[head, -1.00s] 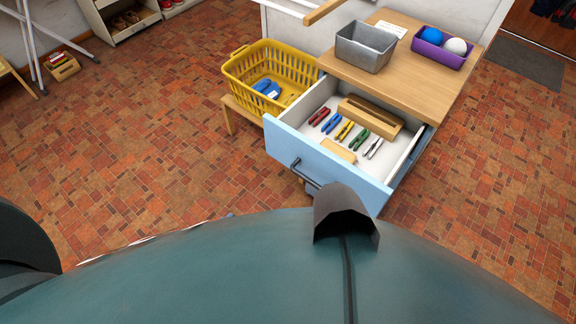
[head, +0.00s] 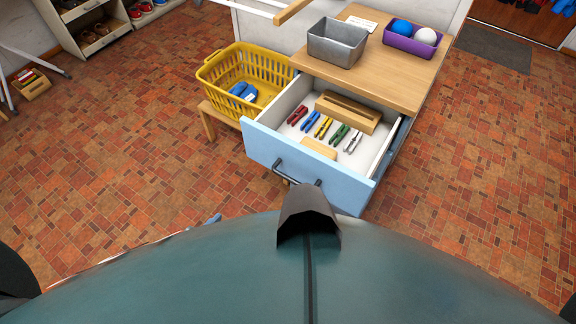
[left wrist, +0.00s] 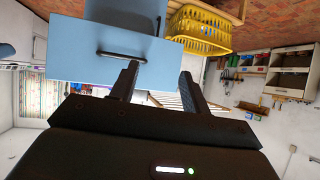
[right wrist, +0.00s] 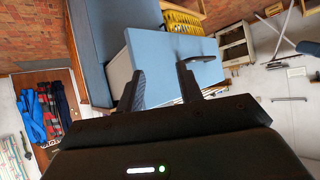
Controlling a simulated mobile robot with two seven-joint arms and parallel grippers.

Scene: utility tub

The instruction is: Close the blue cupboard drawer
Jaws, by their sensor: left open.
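The blue drawer (head: 345,192) stands pulled out from under a wooden top, with its white inside showing. Its front carries a dark bar handle (head: 284,172). In the left wrist view the blue front (left wrist: 85,65) and handle (left wrist: 120,55) lie beyond my left gripper (left wrist: 160,70), which is open and empty. In the right wrist view the blue drawer front (right wrist: 178,48) lies beyond my right gripper (right wrist: 161,70), whose fingers are apart with nothing between them. Both grippers appear clear of the drawer. Neither gripper shows in the head view.
The drawer holds several coloured pegs (head: 325,128) and a wooden box (head: 347,112). A grey metal bin (head: 336,45) and a purple tray (head: 411,40) with two balls stand on top. A yellow basket (head: 262,72) on a low wooden stand is left.

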